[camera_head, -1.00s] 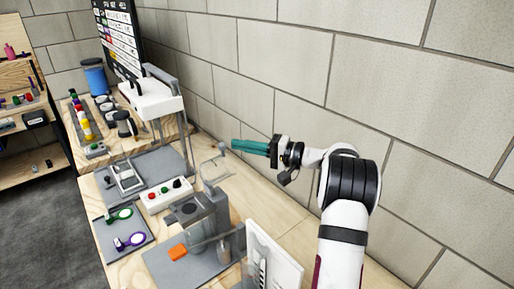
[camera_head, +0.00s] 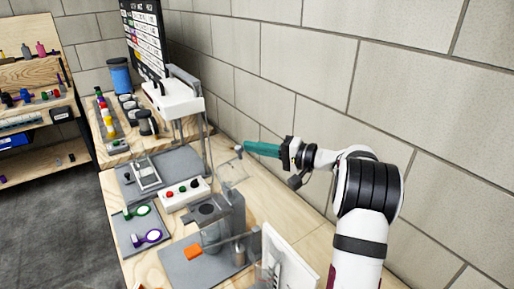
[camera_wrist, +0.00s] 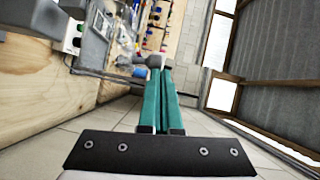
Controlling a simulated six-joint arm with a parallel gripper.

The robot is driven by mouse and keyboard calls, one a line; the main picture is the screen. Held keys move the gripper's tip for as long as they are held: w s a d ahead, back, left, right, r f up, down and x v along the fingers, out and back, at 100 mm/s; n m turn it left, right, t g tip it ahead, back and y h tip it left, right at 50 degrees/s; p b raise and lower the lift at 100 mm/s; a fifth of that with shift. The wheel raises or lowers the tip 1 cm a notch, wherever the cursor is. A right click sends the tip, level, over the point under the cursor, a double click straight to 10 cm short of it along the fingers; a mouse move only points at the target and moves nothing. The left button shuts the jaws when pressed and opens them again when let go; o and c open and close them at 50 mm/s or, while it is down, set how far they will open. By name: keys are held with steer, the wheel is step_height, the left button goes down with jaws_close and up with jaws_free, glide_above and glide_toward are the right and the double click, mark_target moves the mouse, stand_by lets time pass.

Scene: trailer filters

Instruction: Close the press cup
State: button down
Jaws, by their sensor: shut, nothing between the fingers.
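A grey press (camera_head: 232,212) stands on a grey base plate (camera_head: 180,268). A clear, see-through cup-like part (camera_head: 232,172) sticks up behind its top and looks raised open. A small grey knob (camera_head: 239,150) is at its upper edge. My gripper (camera_head: 247,147) has long teal fingers, shut and empty, pointing left. The fingertips are right beside the knob; I cannot tell whether they touch. In the wrist view the shut fingers (camera_wrist: 162,72) end at a pale grey rounded part, probably the knob.
A button box (camera_head: 182,194) and a white lever press (camera_head: 174,98) stand farther left. A tray with green and purple ringed tools (camera_head: 128,238) is at the table's front edge. The block wall is close behind my arm.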

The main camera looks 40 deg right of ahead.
steer(key=shift+a+r+n, duration=0.3)
steer(key=shift+a+n, duration=0.1)
steer(key=shift+a, duration=0.25)
steer(key=a+f+n+g+h, duration=0.1)
steer(key=a+f+n+h, duration=0.2)
steer(key=a, duration=0.7)
steer(key=a+f+n+g+h, duration=0.1)
steer(key=a+f+n+h, duration=0.2)
steer(key=a, duration=0.6)
steer(key=shift+a+f+n+g, duration=0.15)
steer(key=shift+a+n+g, duration=0.2)
steer(key=shift+n, duration=0.35)
